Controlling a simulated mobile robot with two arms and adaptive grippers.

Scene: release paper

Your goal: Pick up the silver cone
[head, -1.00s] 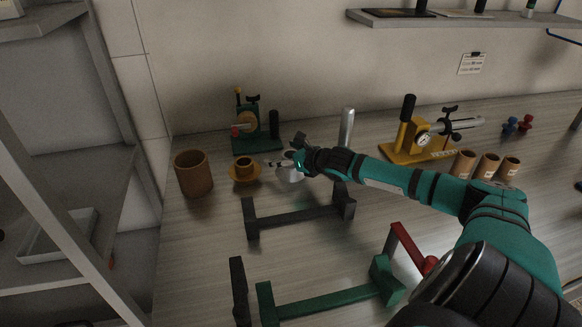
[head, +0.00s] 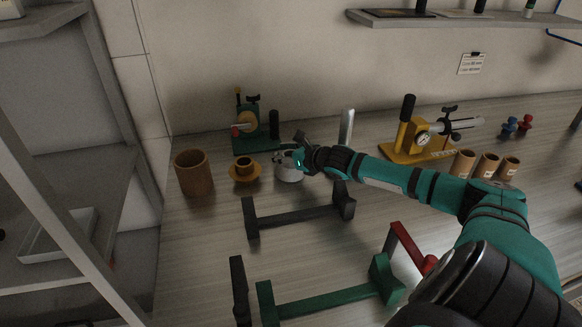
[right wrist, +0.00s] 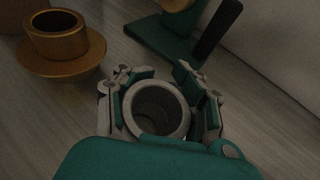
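The silver cone (head: 288,173) stands on the table at the tip of my right arm. In the right wrist view the cone (right wrist: 157,108) shows as a hollow silver ring with a dark inside. My right gripper (head: 284,157) is at the cone's upper part in the head view. In the right wrist view the right gripper (right wrist: 160,85) has its fingers apart on either side of the cone. A narrow gap seems to show on the right side; contact on the left is unclear. My left gripper is not in view.
A gold cup on a saucer (head: 244,178) stands close left of the cone, with a brown cup (head: 193,172) beyond. A green device (head: 255,145) is behind. A dark grey stand (head: 300,215) lies in front. A yellow gauge device (head: 420,145) is to the right.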

